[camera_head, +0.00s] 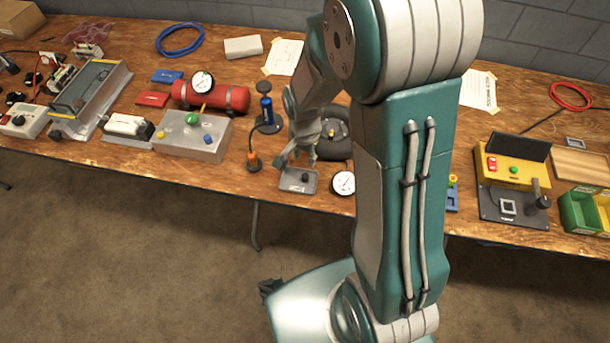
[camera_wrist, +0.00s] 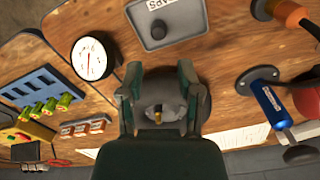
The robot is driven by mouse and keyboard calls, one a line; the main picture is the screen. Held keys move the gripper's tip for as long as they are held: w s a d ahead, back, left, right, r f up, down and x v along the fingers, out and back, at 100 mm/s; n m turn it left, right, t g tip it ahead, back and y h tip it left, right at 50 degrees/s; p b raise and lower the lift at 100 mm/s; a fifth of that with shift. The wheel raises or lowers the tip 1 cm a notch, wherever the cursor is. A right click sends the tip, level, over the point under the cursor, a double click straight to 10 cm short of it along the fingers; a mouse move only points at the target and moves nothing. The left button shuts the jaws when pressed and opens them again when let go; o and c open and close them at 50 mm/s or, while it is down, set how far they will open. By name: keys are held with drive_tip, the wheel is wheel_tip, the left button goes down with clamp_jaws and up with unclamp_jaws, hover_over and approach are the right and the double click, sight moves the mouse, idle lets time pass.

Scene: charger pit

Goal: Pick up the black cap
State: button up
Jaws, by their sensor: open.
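The black cap (camera_wrist: 158,29) lies in a shallow grey tray (camera_wrist: 185,32) marked with "CAPS" lettering at the top of the wrist view. In the head view the cap (camera_head: 305,178) shows as a small dark spot on the tray (camera_head: 289,181) near the table's front edge. My gripper (camera_head: 298,160) is above the table, just behind the tray in the head view. In the wrist view my gripper (camera_wrist: 160,84) is open, its two fingers apart, with the cap beyond the fingertips and not between them. A yellow-tipped stem (camera_wrist: 158,117) shows between the fingers.
A round gauge (camera_head: 343,183) lies right of the tray. A black tire (camera_head: 338,148) is behind my gripper. A red tank (camera_head: 228,97) lies farther left.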

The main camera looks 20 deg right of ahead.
sight(305, 175)
drive_tip(key=f, duration=0.9)
drive_tip(key=shift+d+f, duration=0.1)
drive_tip(key=shift+d, duration=0.1)
drive_tip(key=c, duration=0.5)
